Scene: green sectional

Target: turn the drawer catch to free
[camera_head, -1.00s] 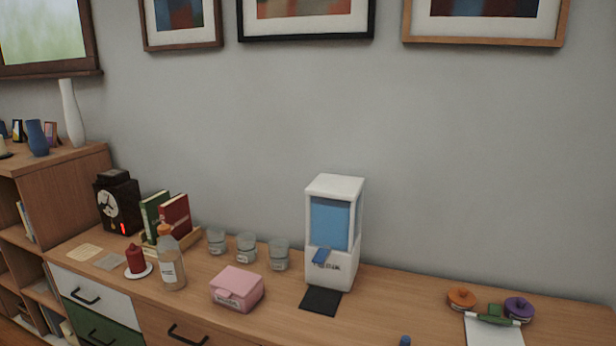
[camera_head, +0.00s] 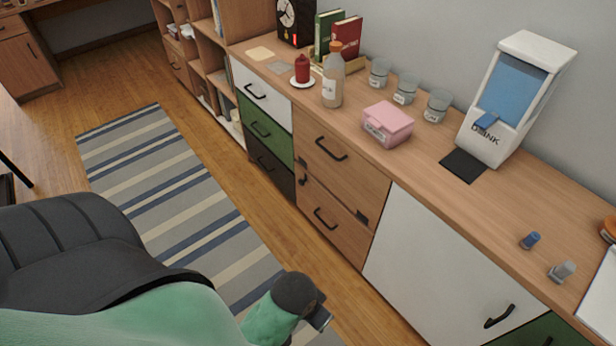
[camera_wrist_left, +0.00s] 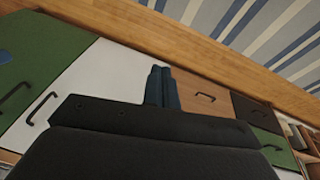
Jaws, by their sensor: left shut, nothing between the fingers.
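Two stacked wooden drawers, the upper one (camera_head: 338,158) and the lower one (camera_head: 328,212), sit in the front of the long cabinet, each with a black handle. A small dark fitting (camera_head: 303,180) shows at their left edge and another (camera_head: 362,216) at their right edge; I cannot tell which is the catch or how it is turned. My left gripper (camera_head: 320,318) is low in front of the cabinet, apart from the drawers. In the left wrist view its fingers (camera_wrist_left: 162,88) are shut and empty, with a wooden drawer front (camera_wrist_left: 205,97) beyond. My right gripper is out of view.
A white door (camera_head: 440,265) is right of the drawers; white, green and black drawers are left. A pink box (camera_head: 388,124), bottle (camera_head: 333,78), jars and drink dispenser (camera_head: 508,95) stand on top. A striped rug (camera_head: 175,190) covers the floor in front.

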